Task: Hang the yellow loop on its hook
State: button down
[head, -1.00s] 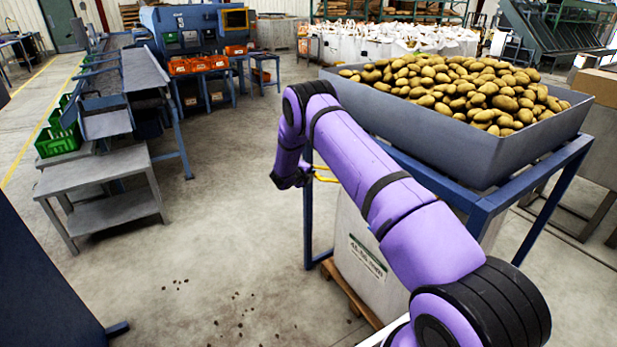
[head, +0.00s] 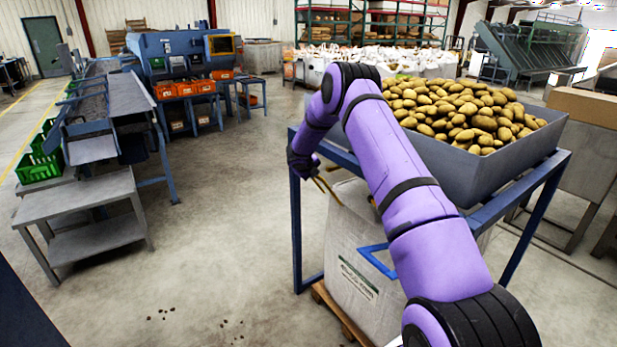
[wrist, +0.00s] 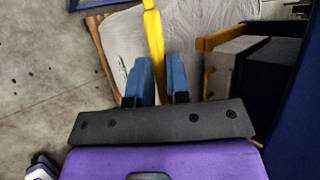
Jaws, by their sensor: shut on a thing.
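My gripper (wrist: 158,82) has its blue fingers shut on a yellow loop (wrist: 153,35), a flat strap that runs from between the fingers toward the top of the wrist view. In the head view my gripper (head: 304,168) is at the near left corner of the blue stand, and the loop (head: 326,189) slants down right toward the white bulk bag (head: 350,245). A second yellow piece (wrist: 222,39) shows to the right in the wrist view, beside a grey block; I cannot tell whether it is the hook. No hook is clearly visible in the head view.
The blue stand (head: 297,235) carries a grey hopper of potatoes (head: 530,150) above the bag. A wooden pallet (head: 335,312) lies under the bag. A grey table (head: 85,195) stands at left, with open concrete floor between.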

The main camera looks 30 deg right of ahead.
jog(key=shift+d+r, duration=0.15)
jog(key=shift+d, duration=0.1)
jog(key=c, duration=1.1)
grip_release()
jog(key=shift+a, duration=0.1)
jog(key=v, duration=1)
jog(key=shift+s+a+r, duration=0.1)
jog(key=shift+a+r, duration=0.1)
